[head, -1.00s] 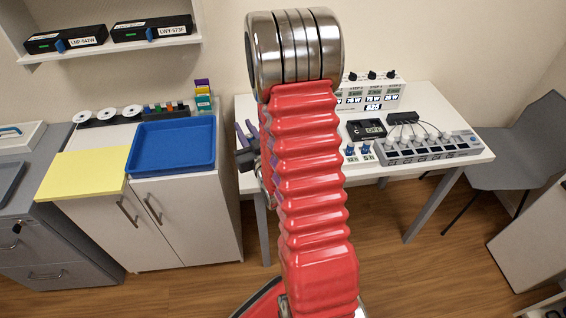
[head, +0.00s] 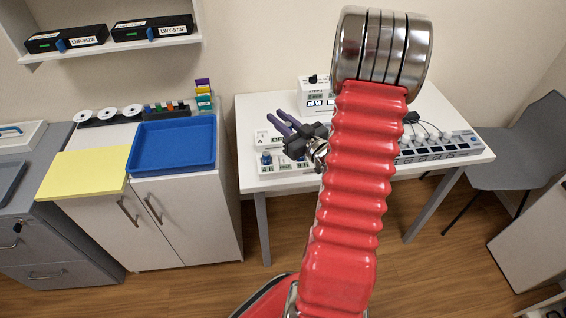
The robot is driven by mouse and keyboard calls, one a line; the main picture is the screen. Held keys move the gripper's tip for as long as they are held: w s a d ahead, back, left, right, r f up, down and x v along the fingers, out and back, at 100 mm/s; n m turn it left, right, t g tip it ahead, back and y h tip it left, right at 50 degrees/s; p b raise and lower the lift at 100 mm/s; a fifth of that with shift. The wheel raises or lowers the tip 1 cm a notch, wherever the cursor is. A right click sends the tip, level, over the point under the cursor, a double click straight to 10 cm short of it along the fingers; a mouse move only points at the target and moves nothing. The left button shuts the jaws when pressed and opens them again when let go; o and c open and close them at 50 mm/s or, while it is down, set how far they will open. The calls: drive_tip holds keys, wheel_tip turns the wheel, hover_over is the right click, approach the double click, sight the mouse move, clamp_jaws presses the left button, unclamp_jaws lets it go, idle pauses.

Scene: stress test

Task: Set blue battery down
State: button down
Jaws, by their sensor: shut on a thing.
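My gripper (head: 273,119) is over the left part of the white table (head: 445,100), with its dark purple fingers pointing up and left in the picture. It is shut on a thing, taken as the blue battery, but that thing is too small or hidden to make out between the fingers. Below the fingers, a white unit (head: 291,165) with small displays stands at the table's front left. A blue piece (head: 266,158) sits on it. I cannot tell how high the gripper is above the table.
My red arm hides the middle of the table. A white tester box (head: 313,92) stands behind; a grey strip with white knobs (head: 440,148) lies at right. A blue tray (head: 173,170) and yellow sheet (head: 88,173) are on the left cabinets. A grey chair (head: 520,150) stands right.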

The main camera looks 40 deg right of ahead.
drive_tip(key=shift+w+a+f+n+y, duration=0.1)
drive_tip(key=shift+a+f+n+y, duration=0.15)
drive_tip(key=shift+a+y, duration=0.15)
drive_tip(key=shift+w+a+f+n+y, duration=0.1)
drive_tip(key=shift+a+n+y, duration=0.15)
drive_tip(key=shift+a+y, duration=0.15)
drive_tip(key=shift+f, duration=0.15)
drive_tip(key=shift+f, duration=2.8)
drive_tip(key=shift+f, duration=0.1)
drive_tip(key=shift+f, duration=1.75)
drive_tip(key=shift+f, duration=0.2)
drive_tip(key=c, duration=1.6)
unclamp_jaws()
